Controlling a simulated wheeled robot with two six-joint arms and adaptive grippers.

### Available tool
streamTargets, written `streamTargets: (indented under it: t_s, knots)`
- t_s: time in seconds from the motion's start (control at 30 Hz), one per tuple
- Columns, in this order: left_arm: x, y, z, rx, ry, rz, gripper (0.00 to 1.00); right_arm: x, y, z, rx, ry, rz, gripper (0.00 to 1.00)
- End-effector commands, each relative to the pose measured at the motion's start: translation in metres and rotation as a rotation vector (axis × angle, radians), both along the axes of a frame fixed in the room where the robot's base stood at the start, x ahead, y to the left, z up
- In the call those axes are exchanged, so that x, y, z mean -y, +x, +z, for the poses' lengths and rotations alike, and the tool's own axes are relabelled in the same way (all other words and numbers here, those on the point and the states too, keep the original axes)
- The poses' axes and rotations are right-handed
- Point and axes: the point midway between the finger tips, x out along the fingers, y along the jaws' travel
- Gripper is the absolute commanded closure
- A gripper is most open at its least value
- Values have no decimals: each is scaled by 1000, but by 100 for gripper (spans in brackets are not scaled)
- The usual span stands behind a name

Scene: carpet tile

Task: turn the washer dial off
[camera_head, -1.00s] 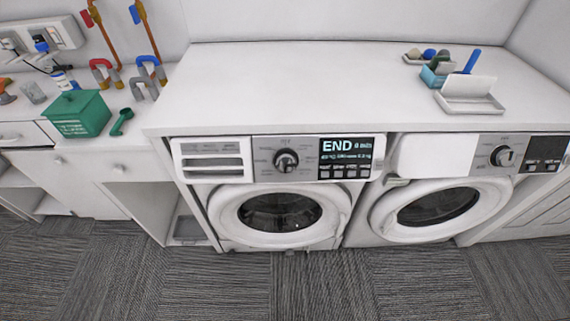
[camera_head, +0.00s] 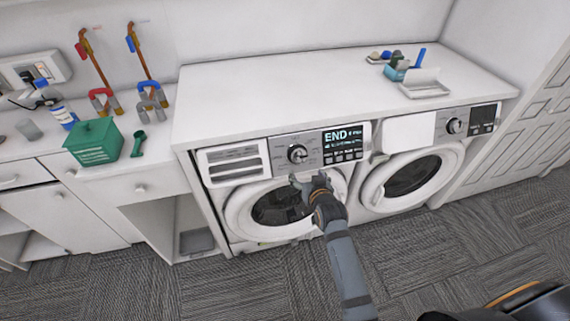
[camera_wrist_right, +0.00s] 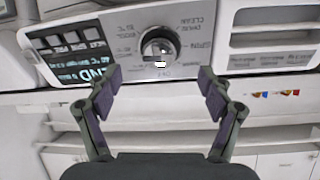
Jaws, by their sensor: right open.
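The washer (camera_head: 235,208) is the left of two white front-loading machines under the counter. Its round dial (camera_head: 297,153) sits on a silver panel, left of a dark display (camera_head: 342,145) reading END. My right gripper (camera_head: 309,179) is in front of the washer, just below the dial in the head view. In the right wrist view, the gripper (camera_wrist_right: 160,85) is open and empty, and the dial (camera_wrist_right: 158,47) shows upside down beyond and between its fingertips. The fingers appear apart from the dial. My left gripper is not in view.
A second machine (camera_head: 375,185) with its own dial (camera_head: 454,126) stands to the right. The white counter (camera_head: 290,90) above is mostly clear, with a white tray (camera_head: 426,91) at its right. A green box (camera_head: 95,143) stands on the left cabinet.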

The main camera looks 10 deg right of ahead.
Motion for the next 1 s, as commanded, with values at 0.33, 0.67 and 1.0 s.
streamTargets:
  t_s: [0.33, 0.67, 1.0]
  knots:
    - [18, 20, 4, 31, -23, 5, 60, 1, 17, 13, 27, 1, -5, 20]
    - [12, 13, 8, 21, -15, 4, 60, 4, 79, -13, 25, 1, -5, 20]
    - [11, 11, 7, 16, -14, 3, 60, 4, 100, -23, 26, 4, -5, 20]
